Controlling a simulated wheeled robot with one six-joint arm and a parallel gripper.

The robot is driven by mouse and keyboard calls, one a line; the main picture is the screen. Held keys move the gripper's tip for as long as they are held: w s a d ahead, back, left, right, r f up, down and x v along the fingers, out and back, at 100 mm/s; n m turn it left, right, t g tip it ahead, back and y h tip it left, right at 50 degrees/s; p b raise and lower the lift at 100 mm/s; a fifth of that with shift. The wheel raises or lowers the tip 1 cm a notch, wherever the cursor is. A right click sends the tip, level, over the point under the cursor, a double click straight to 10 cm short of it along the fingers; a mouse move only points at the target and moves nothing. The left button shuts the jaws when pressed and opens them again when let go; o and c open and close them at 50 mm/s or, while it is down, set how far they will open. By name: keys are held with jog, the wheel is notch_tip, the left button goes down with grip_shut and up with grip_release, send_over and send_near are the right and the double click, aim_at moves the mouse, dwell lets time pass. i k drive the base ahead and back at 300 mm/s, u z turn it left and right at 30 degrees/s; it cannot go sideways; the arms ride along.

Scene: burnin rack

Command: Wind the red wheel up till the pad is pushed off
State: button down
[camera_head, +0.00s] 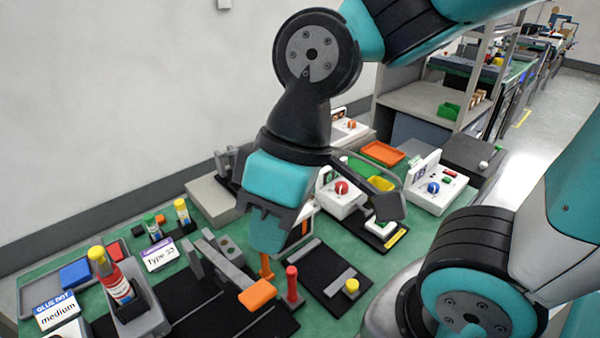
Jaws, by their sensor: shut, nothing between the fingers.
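The red wheel (341,187) is a small round knob on the front of a white box (338,208), right of my gripper. A dark flat pad (389,207) on a short arm sits right of this box, above a small white and green piece (381,227) on a black base. Whether the pad touches that piece is unclear. My gripper (266,240) points down, left of and nearer than the red wheel, apart from it. It is shut and empty. Its teal and dark body covers part of the bench behind it, and the fingertips are hard to make out.
A white box with a blue knob (433,188) stands to the right, and one with an orange knob (351,125) behind. An orange handle (257,294) and a red post (291,284) stand close below my gripper. Orange (382,153) and yellow (381,181) trays lie behind the pad.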

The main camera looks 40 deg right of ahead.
aim_at(341, 186)
jog(key=u, duration=0.05)
jog(key=k, duration=0.55)
jog(key=z, duration=1)
jog(key=i, duration=0.9)
jog(key=z, duration=0.05)
